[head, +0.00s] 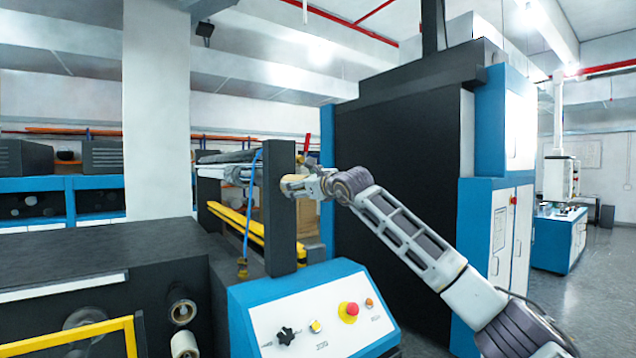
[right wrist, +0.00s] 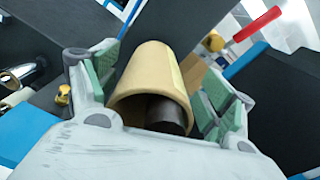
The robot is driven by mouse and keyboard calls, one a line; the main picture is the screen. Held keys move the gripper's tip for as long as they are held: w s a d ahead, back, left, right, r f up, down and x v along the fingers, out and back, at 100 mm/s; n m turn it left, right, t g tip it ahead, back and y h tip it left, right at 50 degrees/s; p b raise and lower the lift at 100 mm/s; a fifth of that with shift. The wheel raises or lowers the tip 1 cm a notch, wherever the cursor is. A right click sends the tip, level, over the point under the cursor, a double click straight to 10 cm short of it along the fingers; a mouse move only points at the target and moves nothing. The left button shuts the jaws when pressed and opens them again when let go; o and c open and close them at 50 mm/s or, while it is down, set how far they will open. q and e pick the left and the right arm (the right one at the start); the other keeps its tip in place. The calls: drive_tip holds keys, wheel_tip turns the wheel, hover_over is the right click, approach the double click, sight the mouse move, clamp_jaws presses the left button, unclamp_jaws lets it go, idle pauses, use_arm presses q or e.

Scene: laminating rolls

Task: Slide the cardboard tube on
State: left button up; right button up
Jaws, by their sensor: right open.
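The tan cardboard tube (right wrist: 157,72) lies between the two fingers of my right gripper (right wrist: 158,92) in the right wrist view. Its open end faces the camera, and a dark round shaft (right wrist: 168,113) shows inside it. The green-padded fingers are spread, with a gap on each side of the tube. In the head view my right gripper (head: 303,185) is beside the dark upright post of the machine, and a small tan part of the tube (head: 291,178) shows there. The tube's far end is hidden. My left gripper is not in view.
The dark upright post (head: 280,225) stands close by the gripper. Below is a blue control box (head: 310,315) with a red button. Yellow bars (head: 245,228) and a blue hose lie left of the post. A tall black and blue cabinet (head: 400,150) stands behind my arm.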

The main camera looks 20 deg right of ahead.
drive_tip(key=shift+s+d+r, duration=0.15)
drive_tip(key=shift+s+r, duration=0.05)
drive_tip(key=shift+r, duration=0.4)
drive_tip(key=shift+f, duration=0.4)
drive_tip(key=shift+s+f, duration=0.1)
drive_tip(key=v, duration=0.7)
drive_tip(key=shift+s, duration=0.15)
drive_tip(key=shift+f, duration=0.1)
